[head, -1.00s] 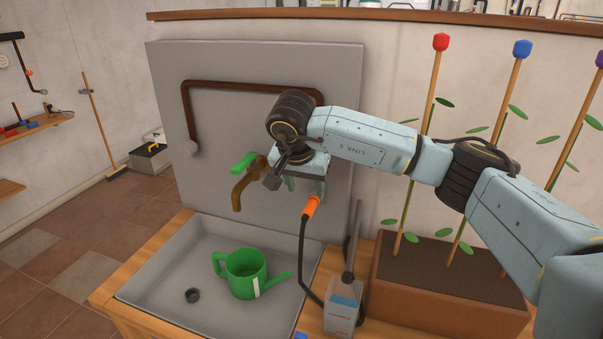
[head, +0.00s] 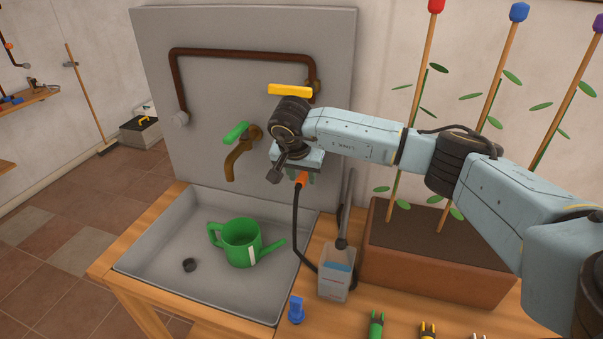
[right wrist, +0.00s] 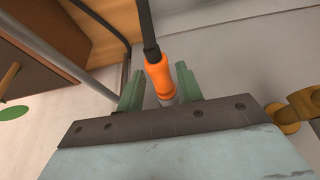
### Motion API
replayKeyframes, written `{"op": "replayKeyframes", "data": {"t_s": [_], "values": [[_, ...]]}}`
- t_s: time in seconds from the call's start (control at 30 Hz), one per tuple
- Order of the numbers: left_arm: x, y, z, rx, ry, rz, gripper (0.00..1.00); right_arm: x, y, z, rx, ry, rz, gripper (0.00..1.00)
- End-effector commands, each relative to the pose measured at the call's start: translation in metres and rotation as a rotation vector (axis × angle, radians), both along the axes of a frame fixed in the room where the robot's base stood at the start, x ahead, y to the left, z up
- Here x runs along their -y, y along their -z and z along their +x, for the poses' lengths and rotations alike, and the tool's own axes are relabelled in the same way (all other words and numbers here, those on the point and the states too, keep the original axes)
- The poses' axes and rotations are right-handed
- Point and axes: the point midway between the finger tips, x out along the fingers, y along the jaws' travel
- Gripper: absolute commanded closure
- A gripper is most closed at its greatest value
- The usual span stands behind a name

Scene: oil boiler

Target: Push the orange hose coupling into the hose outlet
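The orange hose coupling (head: 301,180) is on the end of a black hose (head: 296,225), just below my right gripper (head: 308,176). In the right wrist view the coupling (right wrist: 158,72) lies between the two green fingers of my right gripper (right wrist: 159,86). A gap shows on each side of it, so the fingers look open around it. A pale end shows beyond the coupling near the gripper's palm; I cannot tell if it is the outlet. The hose outlet is not clearly visible in the head view, where my gripper covers that area. My left gripper is not in view.
A yellow lever (head: 290,90) and a brown tap (head: 240,155) with a green lever are on the grey panel. A green watering can (head: 241,242) stands in the sink (head: 165,270). A grey container (head: 337,272) and planter (head: 430,265) stand right of it.

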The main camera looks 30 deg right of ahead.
Motion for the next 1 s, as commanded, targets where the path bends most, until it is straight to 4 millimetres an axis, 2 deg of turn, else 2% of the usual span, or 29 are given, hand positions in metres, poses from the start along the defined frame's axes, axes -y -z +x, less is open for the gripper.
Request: {"op": "replayKeyframes", "data": {"t_s": [0.03,0.27,1.0], "values": [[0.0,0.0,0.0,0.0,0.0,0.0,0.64,0.0,0.0,0.0,0.0,0.0,0.0,0.71],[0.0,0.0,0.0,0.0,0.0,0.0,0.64,0.0,0.0,0.0,0.0,0.0,0.0,1.0],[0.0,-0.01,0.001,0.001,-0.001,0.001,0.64,-0.019,-0.001,-0.016,0.0,-0.001,0.0,1.0]]}}
